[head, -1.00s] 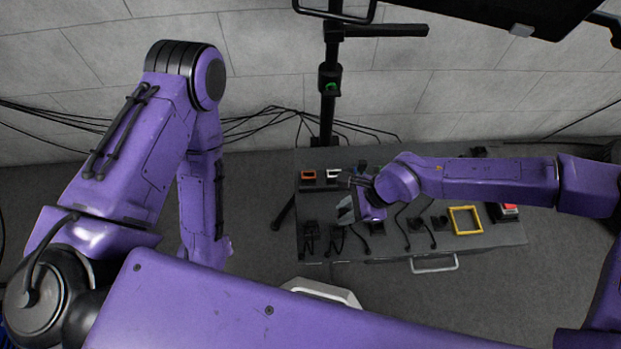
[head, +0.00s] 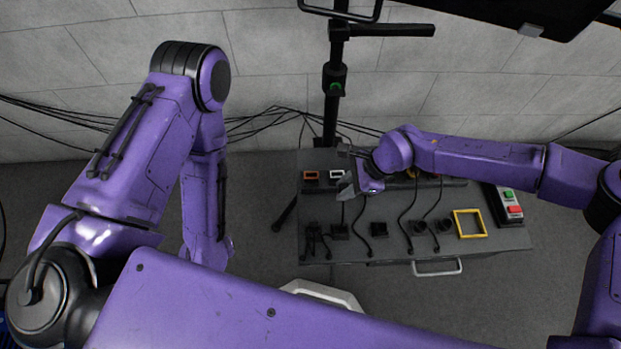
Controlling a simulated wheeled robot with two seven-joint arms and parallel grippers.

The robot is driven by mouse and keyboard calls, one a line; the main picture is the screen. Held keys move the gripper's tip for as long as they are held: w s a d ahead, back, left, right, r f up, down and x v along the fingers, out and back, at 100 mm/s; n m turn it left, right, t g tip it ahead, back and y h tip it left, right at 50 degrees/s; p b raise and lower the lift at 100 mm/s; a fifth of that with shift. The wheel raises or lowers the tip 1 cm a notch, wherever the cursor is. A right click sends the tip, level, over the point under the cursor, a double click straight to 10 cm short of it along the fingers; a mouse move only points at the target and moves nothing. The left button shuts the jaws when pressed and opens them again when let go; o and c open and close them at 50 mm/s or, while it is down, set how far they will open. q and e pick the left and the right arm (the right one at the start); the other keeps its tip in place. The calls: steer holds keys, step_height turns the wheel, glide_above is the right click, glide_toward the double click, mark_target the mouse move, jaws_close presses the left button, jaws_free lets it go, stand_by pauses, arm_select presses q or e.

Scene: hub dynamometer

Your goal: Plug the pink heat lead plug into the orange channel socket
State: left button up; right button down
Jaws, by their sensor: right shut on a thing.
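The orange channel socket (head: 311,175) is at the far left of the grey bench (head: 390,252), its opening facing up. My right gripper (head: 347,188) is just right of it and nearer the front, below the white socket (head: 337,174). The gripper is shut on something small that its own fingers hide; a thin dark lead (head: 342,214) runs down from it. I see no pink, so I cannot tell the plug's colour. The gripper is apart from the orange socket. My left arm hangs at the left, and its gripper is hidden behind my own links.
Several dark blocks with black leads (head: 378,228) line the bench front. A yellow frame (head: 469,223) and a box with green and red buttons (head: 509,204) are at the right. A black post (head: 334,100) stands behind the sockets. My right forearm covers sockets on the back row.

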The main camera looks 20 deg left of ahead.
steer(key=shift+w+a, duration=0.2)
steer(key=shift+w, duration=0.25)
steer(key=s+a+b, duration=0.1)
steer(key=s+a, duration=0.1)
steer(key=a, duration=0.5)
stand_by(0.6)
steer(key=w+a+b, duration=0.2)
steer(key=w+b, duration=0.2)
steer(key=w, duration=0.3)
steer(key=shift+a, duration=0.25)
stand_by(0.5)
